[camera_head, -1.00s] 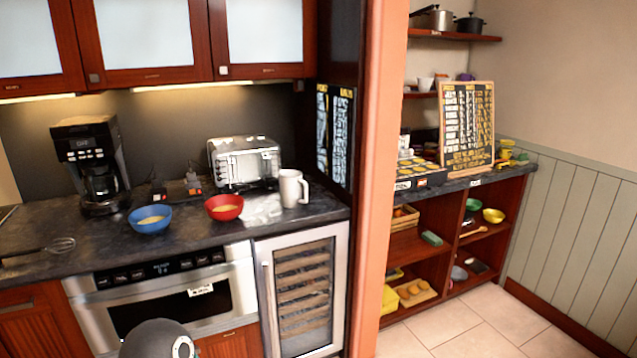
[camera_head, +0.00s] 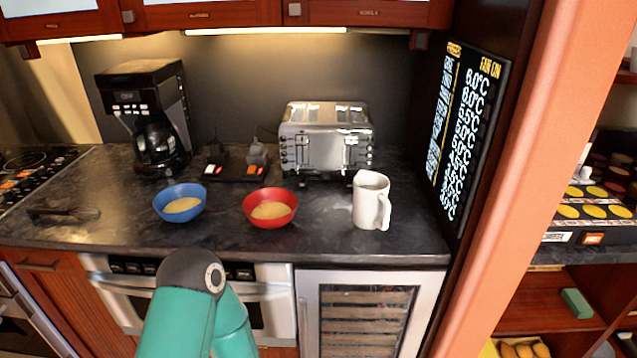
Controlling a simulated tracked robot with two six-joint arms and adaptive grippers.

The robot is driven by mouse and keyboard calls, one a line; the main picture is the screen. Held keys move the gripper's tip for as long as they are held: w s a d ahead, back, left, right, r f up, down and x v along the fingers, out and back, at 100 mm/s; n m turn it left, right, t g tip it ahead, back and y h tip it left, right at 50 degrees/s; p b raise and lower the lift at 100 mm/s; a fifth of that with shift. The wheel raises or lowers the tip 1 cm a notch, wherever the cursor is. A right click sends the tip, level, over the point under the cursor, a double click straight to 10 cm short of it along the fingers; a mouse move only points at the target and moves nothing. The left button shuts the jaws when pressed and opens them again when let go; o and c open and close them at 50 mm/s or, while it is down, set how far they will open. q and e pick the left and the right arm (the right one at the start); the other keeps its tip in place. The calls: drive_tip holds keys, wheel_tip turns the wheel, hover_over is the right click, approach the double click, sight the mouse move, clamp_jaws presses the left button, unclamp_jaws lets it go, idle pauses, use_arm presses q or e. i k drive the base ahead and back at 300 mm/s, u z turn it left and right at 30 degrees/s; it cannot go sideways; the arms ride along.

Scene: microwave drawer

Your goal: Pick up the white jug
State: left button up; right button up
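The white jug (camera_head: 370,203) stands upright on the dark countertop (camera_head: 320,238), to the right of the red bowl and in front of the toaster's right side. Its handle is on its right side. Nothing hides it from view. A teal and dark grey arm link of mine rises at the bottom, left of the middle, in front of the microwave drawer. Neither of my grippers is in view.
A red bowl (camera_head: 270,222) and a blue bowl (camera_head: 162,209) stand left of the jug. Behind are a silver toaster (camera_head: 326,135) and a black coffee maker (camera_head: 150,120). A dark menu board (camera_head: 466,135) hangs on the right. The counter right of the jug is clear.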

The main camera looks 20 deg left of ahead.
sight(372, 206)
drive_tip(key=u, duration=0.35)
drive_tip(key=i, duration=0.9)
drive_tip(key=u, duration=0.65)
drive_tip(key=k, duration=0.7)
drive_tip(key=u, duration=0.25)
drive_tip(key=i, duration=0.75)
drive_tip(key=z, duration=0.15)
